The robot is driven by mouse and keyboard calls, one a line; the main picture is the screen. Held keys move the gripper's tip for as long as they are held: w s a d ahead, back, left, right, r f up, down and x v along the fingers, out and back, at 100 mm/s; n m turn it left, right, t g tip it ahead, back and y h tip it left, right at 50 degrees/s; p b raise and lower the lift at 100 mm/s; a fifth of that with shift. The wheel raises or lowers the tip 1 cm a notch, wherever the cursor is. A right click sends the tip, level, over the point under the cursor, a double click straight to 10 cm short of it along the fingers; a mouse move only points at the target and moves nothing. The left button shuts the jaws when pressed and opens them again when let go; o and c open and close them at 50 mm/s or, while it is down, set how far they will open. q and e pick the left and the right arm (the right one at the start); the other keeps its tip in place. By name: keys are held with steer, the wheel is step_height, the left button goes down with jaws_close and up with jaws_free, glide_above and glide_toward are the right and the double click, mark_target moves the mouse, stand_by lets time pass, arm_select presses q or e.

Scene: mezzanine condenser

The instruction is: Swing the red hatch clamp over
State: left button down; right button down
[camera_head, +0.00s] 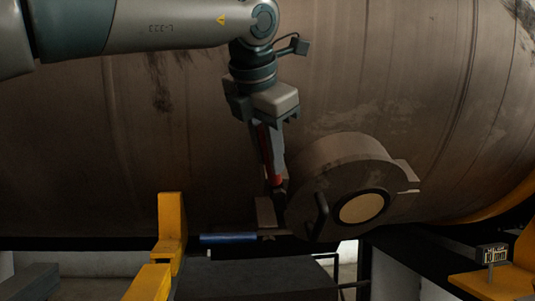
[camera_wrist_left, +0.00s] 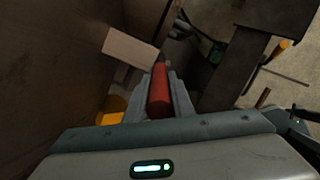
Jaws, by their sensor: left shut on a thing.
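The red hatch clamp (camera_head: 266,152) is a red bar, upright and slightly tilted, at the left side of the round hatch (camera_head: 335,172) on the big tank. My left gripper (camera_head: 270,140) comes down from above and is shut on the red clamp, its fingers on either side of the bar. In the left wrist view the red clamp (camera_wrist_left: 159,92) lies between the gripper's two fingers (camera_wrist_left: 160,97). The hatch has a tan round centre and a dark handle (camera_head: 321,216). The clamp's lower end is partly hidden in dark shadow. My right gripper is not in view.
The large brown tank (camera_head: 400,90) fills the background. Yellow supports stand at the lower left (camera_head: 171,225) and lower right (camera_head: 490,280). A blue cylinder (camera_head: 228,238) lies left of the hatch's foot. A dark flat surface (camera_head: 255,278) is below.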

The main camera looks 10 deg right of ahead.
arm_select(q)
steer(key=c, duration=1.8)
jaws_free()
steer(key=shift+o, duration=1.2)
steer(key=shift+d, duration=0.15)
steer(key=shift+s+a+r, duration=0.25)
steer(key=shift+r, duration=0.1)
steer(key=b+v, duration=0.2)
steer(key=v, duration=1.4)
steer(key=shift+s+r+b, duration=0.15)
steer(key=shift+b, duration=0.25)
